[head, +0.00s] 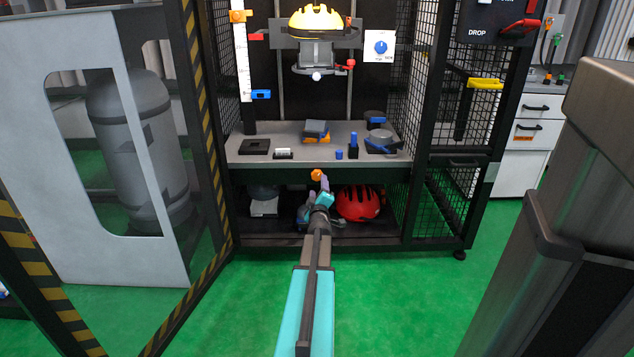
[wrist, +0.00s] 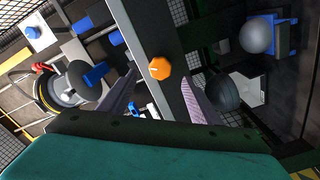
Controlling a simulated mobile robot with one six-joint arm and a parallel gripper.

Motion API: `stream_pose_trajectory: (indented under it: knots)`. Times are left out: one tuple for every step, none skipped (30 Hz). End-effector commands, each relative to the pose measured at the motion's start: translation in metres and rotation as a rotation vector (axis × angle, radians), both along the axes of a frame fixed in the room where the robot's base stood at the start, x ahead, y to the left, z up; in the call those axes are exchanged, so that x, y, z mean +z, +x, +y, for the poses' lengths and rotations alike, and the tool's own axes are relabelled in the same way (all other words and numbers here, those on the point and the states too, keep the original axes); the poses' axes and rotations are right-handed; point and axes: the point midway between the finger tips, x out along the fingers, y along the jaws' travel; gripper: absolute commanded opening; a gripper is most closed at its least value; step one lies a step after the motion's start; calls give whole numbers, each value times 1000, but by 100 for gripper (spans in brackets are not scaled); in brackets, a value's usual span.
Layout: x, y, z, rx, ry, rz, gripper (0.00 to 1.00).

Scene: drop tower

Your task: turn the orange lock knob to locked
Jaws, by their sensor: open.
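The orange lock knob (head: 316,174) sits on the dark front rail below the bench top. In the wrist view the knob (wrist: 160,68) is a faceted orange shape on the dark rail. It lies ahead of my gripper, roughly midway between the two fingers. My gripper (head: 323,184) reaches in from the front, just below and right of the knob in the head view. In the wrist view my gripper (wrist: 160,95) has its fingers apart with nothing between them. I cannot tell whether a finger touches the knob. No lock marking is legible.
The bench top (head: 245,147) carries small blue and black parts. A yellow helmet (head: 315,20) hangs above it. A red helmet (head: 358,204) lies on the lower shelf. Mesh side panels (head: 413,90) and an open door (head: 65,190) flank the opening. The green floor in front is clear.

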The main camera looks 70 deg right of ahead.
Motion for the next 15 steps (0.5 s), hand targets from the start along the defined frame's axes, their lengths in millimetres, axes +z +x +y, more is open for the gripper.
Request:
stream_pose_trajectory:
  knots:
    - [-1, 3, -7, 0, -1, 0, 57]
    - [-1, 4, -9, 0, -1, 0, 57]
    - [-1, 5, -13, 0, -1, -1, 57]
    - [-2, 6, -15, 1, 0, -1, 57]
    - [-2, 7, -18, 0, 0, -1, 57]
    - [-2, 8, -21, 0, 0, -1, 57]
    - [-2, 9, -23, 1, 1, -1, 57]
    - [-2, 10, -26, 1, 1, -1, 57]
    - [-2, 12, -29, 1, 1, 0, 57]
    - [-2, 13, -32, 1, 1, 0, 57]
    - [-2, 14, -34, 0, 0, 0, 57]
    - [-2, 15, -38, 1, 0, 0, 57]
    - [-2, 16, -40, 1, -1, 1, 57]
    - [-1, 17, -43, 1, -1, 1, 57]
    - [-1, 19, -46, 1, -1, 1, 57]
